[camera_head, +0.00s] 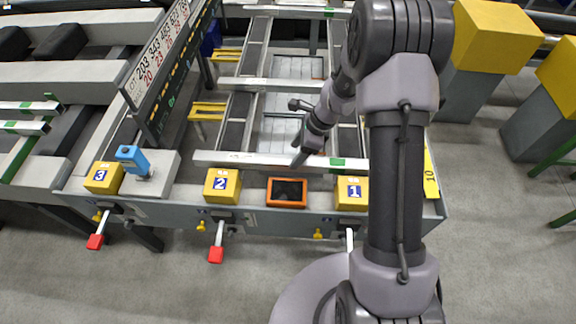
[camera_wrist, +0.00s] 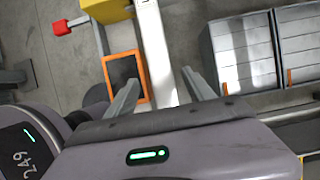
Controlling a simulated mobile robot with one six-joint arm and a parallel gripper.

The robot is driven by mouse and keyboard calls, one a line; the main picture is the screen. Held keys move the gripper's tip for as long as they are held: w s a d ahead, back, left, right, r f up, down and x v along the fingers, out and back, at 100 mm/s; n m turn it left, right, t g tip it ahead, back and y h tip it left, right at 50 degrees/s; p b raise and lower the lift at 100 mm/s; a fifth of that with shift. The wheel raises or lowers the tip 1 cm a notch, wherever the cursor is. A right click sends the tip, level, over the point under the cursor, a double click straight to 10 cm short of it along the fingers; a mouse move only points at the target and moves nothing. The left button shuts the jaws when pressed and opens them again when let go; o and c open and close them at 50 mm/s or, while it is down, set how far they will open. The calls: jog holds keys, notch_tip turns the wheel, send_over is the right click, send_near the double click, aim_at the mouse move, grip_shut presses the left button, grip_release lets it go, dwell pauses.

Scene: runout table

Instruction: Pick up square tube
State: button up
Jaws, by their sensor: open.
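A long silvery square tube (camera_head: 240,159) lies crosswise on the runout table, behind the front ledge, with a green mark near its right end. More square tubes lie behind it: a middle one (camera_head: 262,84) and a far one (camera_head: 285,11). My gripper (camera_head: 301,158) points down at the near tube, right of its middle. In the wrist view my gripper (camera_wrist: 162,91) has its two fingers apart, one on each side of a pale tube (camera_wrist: 156,50). The fingers look clear of its sides. I cannot tell the height gap. The tube's lower part is hidden behind my gripper body.
An orange-framed screen (camera_head: 287,192) sits on the front ledge between yellow blocks marked 2 (camera_head: 222,186) and 1 (camera_head: 351,190). A blue device (camera_head: 132,158) and block 3 (camera_head: 103,178) stand left. A numbered sign rail (camera_head: 155,55) rises behind them. Grey panels (camera_head: 285,135) show below the tubes.

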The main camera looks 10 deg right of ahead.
aim_at(289, 159)
jog(key=b+x, duration=0.2)
jog(key=x, duration=0.3)
jog(key=shift+w+a+f, duration=0.2)
jog(key=shift+a+f, duration=0.05)
jog(key=shift+s+r, duration=0.1)
jog(key=shift+r, duration=0.05)
jog(key=shift+c, duration=1.1)
grip_shut()
